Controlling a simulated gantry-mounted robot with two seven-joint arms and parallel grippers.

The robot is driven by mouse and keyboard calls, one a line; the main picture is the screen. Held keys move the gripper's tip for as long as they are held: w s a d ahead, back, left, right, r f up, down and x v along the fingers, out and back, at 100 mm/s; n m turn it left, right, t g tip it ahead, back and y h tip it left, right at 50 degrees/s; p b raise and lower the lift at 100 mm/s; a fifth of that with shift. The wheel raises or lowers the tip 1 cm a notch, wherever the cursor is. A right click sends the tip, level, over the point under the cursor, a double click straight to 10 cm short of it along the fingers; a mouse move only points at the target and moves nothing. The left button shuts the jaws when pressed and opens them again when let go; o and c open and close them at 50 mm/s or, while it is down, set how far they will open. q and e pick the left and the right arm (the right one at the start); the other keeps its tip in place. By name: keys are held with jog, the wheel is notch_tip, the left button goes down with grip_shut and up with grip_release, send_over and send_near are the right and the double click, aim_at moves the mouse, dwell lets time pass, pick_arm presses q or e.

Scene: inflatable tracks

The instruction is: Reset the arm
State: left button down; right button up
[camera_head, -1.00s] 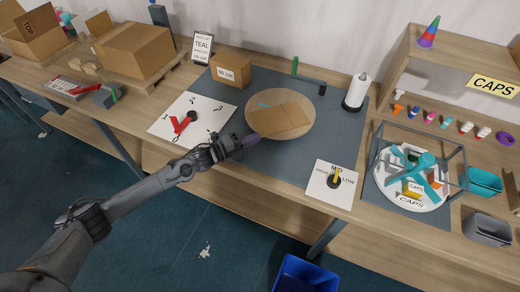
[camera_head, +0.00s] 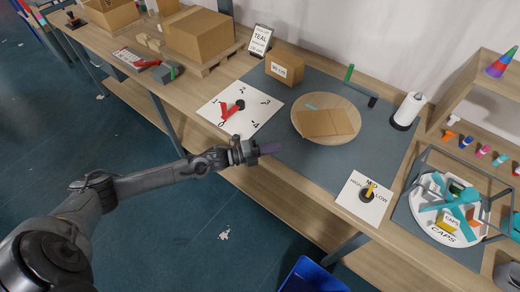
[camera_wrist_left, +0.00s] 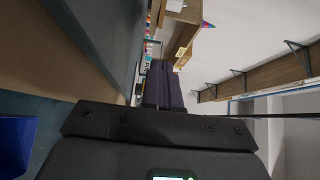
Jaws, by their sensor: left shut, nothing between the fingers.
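My left gripper (camera_head: 270,149) reaches in from the left, over the front edge of the workbench. Its purple fingers are shut with nothing between them. They point right, over the grey mat (camera_head: 300,170), apart from the round wooden board (camera_head: 345,110). In the left wrist view the shut fingers (camera_wrist_left: 163,88) show in the middle, with the bench on the left side of the picture. My right gripper is in no view.
A red-pointer dial card (camera_head: 240,108) lies beyond the gripper, and a yellow-pointer card (camera_head: 365,197) lies to its right. A brown sheet (camera_head: 328,123) lies on the board. A caged white turntable (camera_head: 440,235) stands at right. A blue bin (camera_head: 312,275) is on the floor.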

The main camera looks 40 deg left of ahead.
pick_arm(q)
jog(key=s+f+n, duration=0.1)
jog(key=s+f, duration=0.4)
jog(key=s, duration=0.2)
jog(key=s+d+n+y, duration=0.6)
jog(key=d+n, duration=0.4)
jog(key=d, duration=0.5)
jog(key=s+a+r+n+g+y, duration=0.2)
jog(key=s+n+g, duration=0.35)
jog(key=s, duration=0.25)
jog(key=s+a+r+n+g+y, duration=0.1)
jog(key=s+a+n+g+y, duration=0.15)
jog(key=s+n+g, duration=0.45)
notch_tip(320, 180, up, 30)
jog(key=s+t+p, duration=0.1)
jog(key=p, duration=3)
jog(key=shift+s+a+r, duration=0.15)
jog(key=shift+s+r, duration=0.05)
jog(key=shift+s, duration=0.2)
